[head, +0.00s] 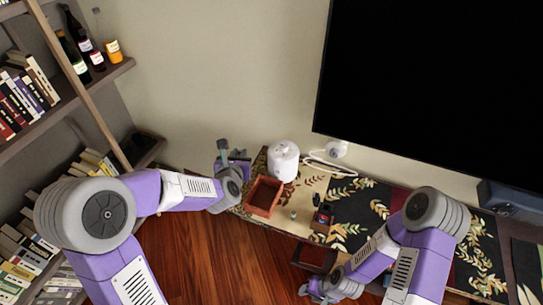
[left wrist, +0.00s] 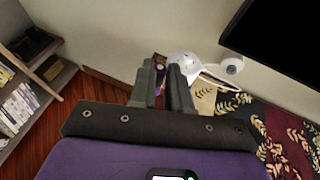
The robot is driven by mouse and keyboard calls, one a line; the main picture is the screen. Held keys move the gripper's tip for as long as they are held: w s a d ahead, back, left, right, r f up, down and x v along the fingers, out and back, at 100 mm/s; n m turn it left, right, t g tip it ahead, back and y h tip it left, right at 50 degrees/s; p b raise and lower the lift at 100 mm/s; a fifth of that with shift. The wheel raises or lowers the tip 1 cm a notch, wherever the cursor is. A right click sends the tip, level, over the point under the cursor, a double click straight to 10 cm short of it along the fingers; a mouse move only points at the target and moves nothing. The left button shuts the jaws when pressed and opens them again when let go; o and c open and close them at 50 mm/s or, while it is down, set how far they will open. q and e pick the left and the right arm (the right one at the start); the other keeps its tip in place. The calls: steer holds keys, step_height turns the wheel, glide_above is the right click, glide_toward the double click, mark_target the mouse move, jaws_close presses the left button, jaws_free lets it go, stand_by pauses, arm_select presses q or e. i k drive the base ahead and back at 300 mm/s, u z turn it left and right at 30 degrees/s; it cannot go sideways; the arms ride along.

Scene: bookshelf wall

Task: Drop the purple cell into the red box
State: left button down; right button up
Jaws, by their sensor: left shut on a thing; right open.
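The red box (head: 252,208), open-topped with a brownish-red inside, stands at the left end of the table. My left gripper (head: 223,148) is up and to the left of it, with its fingers away from the box opening. In the left wrist view, the left gripper (left wrist: 167,68) is nearly closed; a bit of purple, the purple cell (left wrist: 159,91), shows between the fingers, mostly hidden by them. My right gripper (head: 318,296) is open, low at the bottom of the head view, near the table's front edge.
A white rounded appliance (head: 284,161) stands behind the red box. A small container with items (head: 322,218) and a small greyish cylinder (head: 293,214) are on the table. A second dark red open box (head: 314,257) is at the front. Bookshelves (head: 60,105) are left.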

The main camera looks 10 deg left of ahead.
mark_target(267, 205)
steer(key=u, duration=1.05)
steer(key=i, duration=0.65)
steer(key=z, duration=0.45)
